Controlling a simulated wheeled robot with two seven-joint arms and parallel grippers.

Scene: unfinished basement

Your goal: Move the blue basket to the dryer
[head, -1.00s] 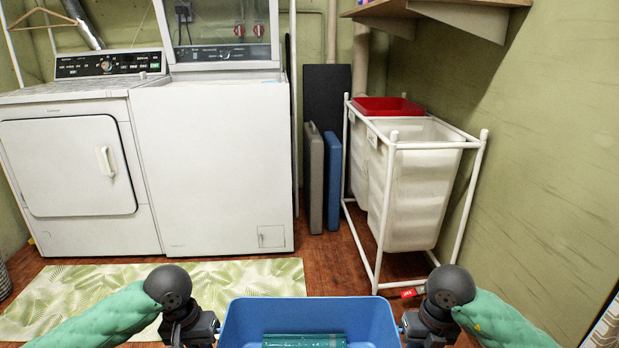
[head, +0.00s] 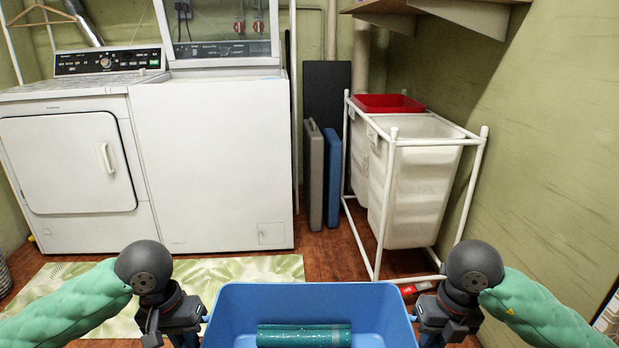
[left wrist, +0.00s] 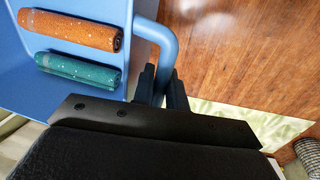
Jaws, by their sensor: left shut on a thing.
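The blue basket (head: 312,297) is held in front of me at the bottom of the head view. It holds a teal roll (head: 304,336). The left wrist view shows an orange roll (left wrist: 70,30) beside the teal roll (left wrist: 80,72) in it. My left gripper (left wrist: 163,88) is shut on the basket's left handle. My right gripper (head: 420,322) is at the basket's right side; its fingertips are hidden. The white dryer (head: 70,165) stands at the left, with its front door closed, beyond the basket.
A white top-panel machine (head: 212,165) stands right of the dryer. A leaf-patterned rug (head: 230,272) lies before them. A white-framed hamper rack (head: 415,190) and two upright cases (head: 315,175) stand at the right. A wooden shelf (head: 440,10) juts from the right wall.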

